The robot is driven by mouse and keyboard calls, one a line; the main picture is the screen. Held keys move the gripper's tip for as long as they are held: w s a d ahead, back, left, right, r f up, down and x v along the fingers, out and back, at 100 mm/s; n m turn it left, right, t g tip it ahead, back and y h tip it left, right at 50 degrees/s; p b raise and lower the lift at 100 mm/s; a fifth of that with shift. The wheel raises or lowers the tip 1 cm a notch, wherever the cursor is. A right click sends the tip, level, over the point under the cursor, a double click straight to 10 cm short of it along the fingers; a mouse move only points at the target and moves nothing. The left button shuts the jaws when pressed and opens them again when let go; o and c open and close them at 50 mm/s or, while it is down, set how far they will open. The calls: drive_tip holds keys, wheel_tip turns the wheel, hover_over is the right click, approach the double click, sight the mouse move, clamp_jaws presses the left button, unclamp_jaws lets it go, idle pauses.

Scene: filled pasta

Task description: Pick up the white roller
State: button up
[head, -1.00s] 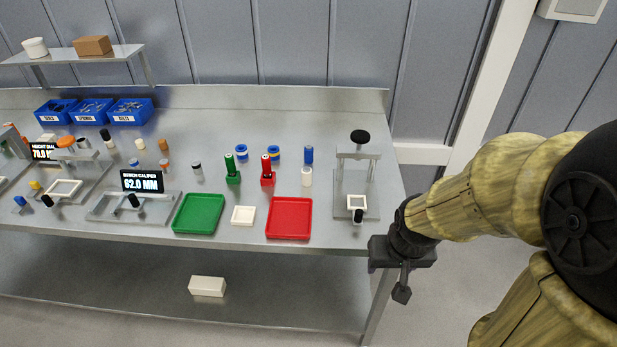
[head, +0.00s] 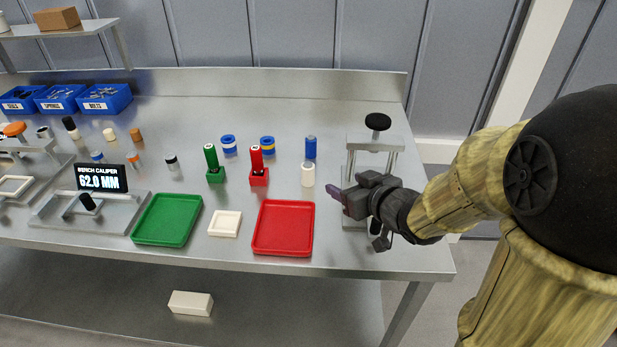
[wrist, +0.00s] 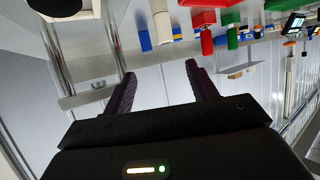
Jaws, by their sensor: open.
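A white roller (head: 308,175) stands upright on the bench behind the red tray (head: 283,228), just in front of a blue roller (head: 310,147). My gripper (head: 338,197) is open and empty, in front of the press-like stand and a little right of the white roller, apart from it. In the wrist view, the gripper's two dark fingers (wrist: 160,70) are spread with nothing between them. A white cylinder (wrist: 161,24) shows beyond them near the top, beside blue ones; it appears to be the white roller.
A metal stand with a black knob (head: 378,121) rises behind my gripper. Red (head: 258,167) and green (head: 213,165) upright pieces and blue rings stand to the left. A green tray (head: 167,219) and a white square dish (head: 225,223) lie near the front edge.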

drive_tip(key=shift+w+a+y, duration=0.1)
drive_tip(key=shift+a+y, duration=0.1)
drive_tip(key=shift+y, duration=0.1)
drive_tip(key=shift+r, duration=0.1)
drive_tip(key=shift+a+r+p, duration=0.1)
drive_tip(key=shift+p, duration=0.6)
drive_tip(key=p+x, duration=0.2)
drive_tip(key=p, duration=0.4)
drive_tip(key=shift+r, duration=0.15)
drive_tip(key=shift+w+p, duration=0.1)
drive_tip(key=shift+p, duration=0.8)
